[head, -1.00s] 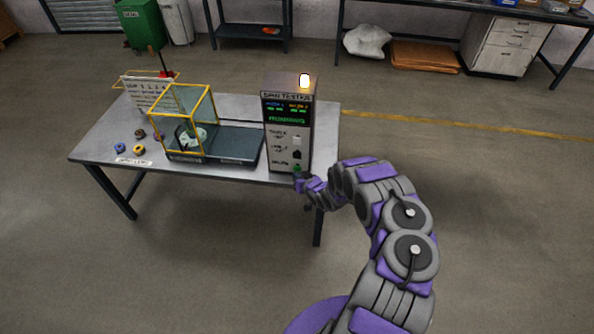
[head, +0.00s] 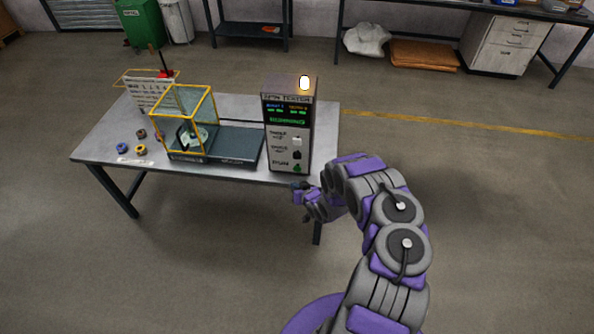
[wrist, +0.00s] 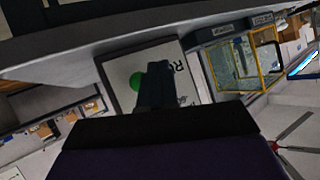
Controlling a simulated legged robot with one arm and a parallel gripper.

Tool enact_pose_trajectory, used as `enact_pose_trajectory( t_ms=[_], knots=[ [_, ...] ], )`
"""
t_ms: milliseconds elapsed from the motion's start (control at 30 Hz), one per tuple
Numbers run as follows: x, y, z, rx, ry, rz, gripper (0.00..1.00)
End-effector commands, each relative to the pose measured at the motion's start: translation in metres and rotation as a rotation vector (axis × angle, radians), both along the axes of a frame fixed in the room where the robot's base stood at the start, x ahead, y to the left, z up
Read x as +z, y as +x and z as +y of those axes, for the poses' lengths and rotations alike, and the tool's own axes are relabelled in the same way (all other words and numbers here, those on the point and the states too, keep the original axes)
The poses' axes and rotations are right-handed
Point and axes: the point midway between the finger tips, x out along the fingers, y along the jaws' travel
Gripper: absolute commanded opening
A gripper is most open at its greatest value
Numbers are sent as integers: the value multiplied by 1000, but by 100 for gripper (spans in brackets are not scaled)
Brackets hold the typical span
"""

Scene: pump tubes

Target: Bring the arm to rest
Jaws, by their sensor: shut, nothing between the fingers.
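My arm, grey and purple, reaches from the bottom of the head view toward the table's front edge. My gripper (head: 300,187) is near that edge, just below the control box, and looks apart from it. In the wrist view my gripper (wrist: 155,75) is shut and empty, in front of the panel with the green button (wrist: 136,81). The spin tester control box (head: 287,125) stands on the table with its top lamp lit and green text that reads running. The green button also shows in the head view (head: 297,168).
The metal table (head: 110,142) also bears a yellow-framed clear guard (head: 183,120) on a dark base, several small coloured rings (head: 140,149) and a sign (head: 152,92). The floor (head: 480,210) right of my arm is clear. A workbench (head: 440,20) stands at the back.

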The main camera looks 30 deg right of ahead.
Motion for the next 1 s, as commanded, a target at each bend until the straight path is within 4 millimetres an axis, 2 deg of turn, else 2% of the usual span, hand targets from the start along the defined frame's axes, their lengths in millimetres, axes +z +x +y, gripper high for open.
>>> enact_pose_trajectory(
  t_ms=[433,567,767,1000],
  knots=[
    [1,0,-1,0,-4,4,0],
    [7,-1,-12,-1,-44,45,0],
    [43,-6,-52,-22,-187,189,0],
    [108,-23,-89,-85,-327,366,0]
  ],
)
